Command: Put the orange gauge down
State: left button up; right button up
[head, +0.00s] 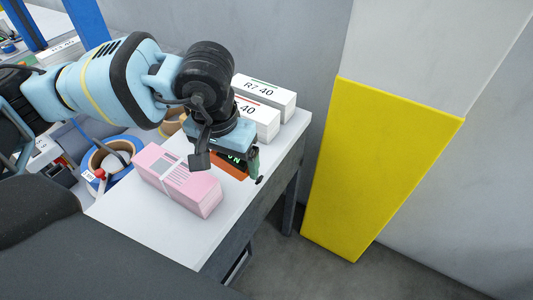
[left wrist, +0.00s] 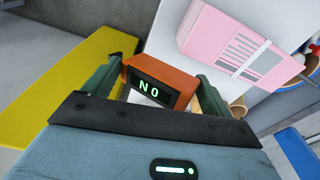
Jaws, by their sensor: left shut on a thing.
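The orange gauge (head: 231,171) is a small orange block with a dark display and green characters. My left gripper (head: 243,166) is shut on it, over the right edge part of the white table (head: 172,230). In the left wrist view the gauge (left wrist: 172,73) sits between the two green fingers of the gripper (left wrist: 158,92), its display facing the camera. The gripper and wrist hide part of the gauge in the head view. I cannot tell whether its underside touches the table. My right gripper is not in view.
A pink pack (head: 178,180) with a label lies just left of the gauge. White boxes (head: 265,90) marked "40" stand behind it. Tape rolls (head: 112,157) lie at the left. A yellow-covered pillar (head: 372,170) stands right of the table. The table's front part is clear.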

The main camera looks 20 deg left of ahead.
pick_arm(q)
jog(key=shift+w+d, duration=0.2)
jog(key=shift+d, duration=0.35)
jog(key=w+d+f+n, duration=0.1)
jog(key=d+f+n, duration=0.2)
jog(key=d+n, duration=0.2)
jog(key=shift+w+d+n+y+p, duration=0.3)
jog(key=shift+w+d+n, duration=0.05)
jog(key=shift+n, duration=0.45)
